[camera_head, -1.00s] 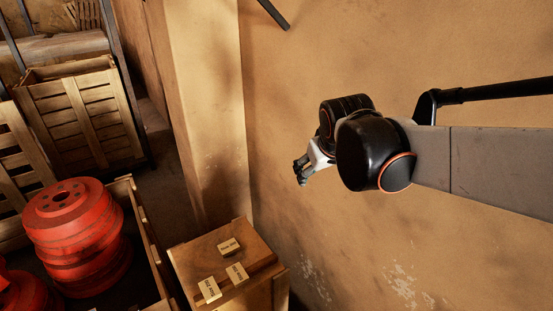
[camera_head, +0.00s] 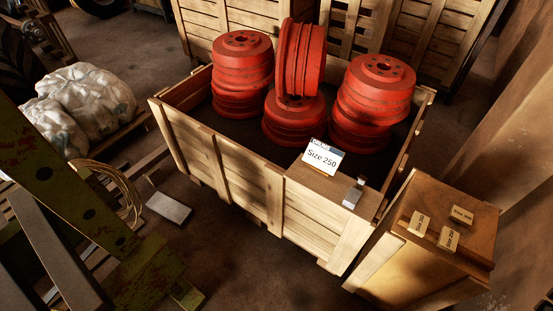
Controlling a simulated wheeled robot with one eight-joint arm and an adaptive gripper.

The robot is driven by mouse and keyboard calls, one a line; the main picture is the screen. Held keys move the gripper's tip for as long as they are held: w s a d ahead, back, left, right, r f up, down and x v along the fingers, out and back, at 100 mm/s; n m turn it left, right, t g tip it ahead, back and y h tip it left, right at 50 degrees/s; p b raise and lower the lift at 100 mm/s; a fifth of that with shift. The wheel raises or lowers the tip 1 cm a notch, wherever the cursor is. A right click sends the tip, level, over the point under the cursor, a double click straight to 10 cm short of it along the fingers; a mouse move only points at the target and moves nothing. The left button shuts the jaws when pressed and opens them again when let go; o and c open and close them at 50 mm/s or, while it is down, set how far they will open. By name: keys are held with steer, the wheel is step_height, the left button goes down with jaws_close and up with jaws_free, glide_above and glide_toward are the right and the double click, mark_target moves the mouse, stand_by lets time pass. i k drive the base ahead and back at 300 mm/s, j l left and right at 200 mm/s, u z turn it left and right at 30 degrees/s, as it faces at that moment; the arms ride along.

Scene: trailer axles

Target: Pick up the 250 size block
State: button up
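Three small pale wooden blocks with dark print lie on top of a wooden box at the right. One block (camera_head: 419,224) is at the left, one block (camera_head: 462,214) is at the back right, and one block (camera_head: 448,239) is nearest to me. Their print is too small to read, so I cannot tell which is the 250 size block. My gripper is out of view.
The wooden box (camera_head: 415,263) stands beside a large open crate (camera_head: 228,180) holding several red drums (camera_head: 243,70). A sign (camera_head: 322,157) on the crate reads "Size 250". A small grey metal piece (camera_head: 353,194) is near it. Green metal beams (camera_head: 80,205) fill the lower left.

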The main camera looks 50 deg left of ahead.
mark_target(448, 240)
steer(key=j+u, duration=0.1)
steer(key=u, duration=0.4)
steer(key=j+u, duration=0.1)
steer(key=u, duration=0.4)
steer(key=j+u, duration=0.1)
steer(key=u, duration=0.4)
steer(key=i+l+z, duration=0.1)
steer(key=z, duration=0.25)
steer(key=i+l+z, duration=0.15)
steer(key=z, duration=0.2)
steer(key=i+l+z, duration=0.1)
steer(key=z, duration=0.2)
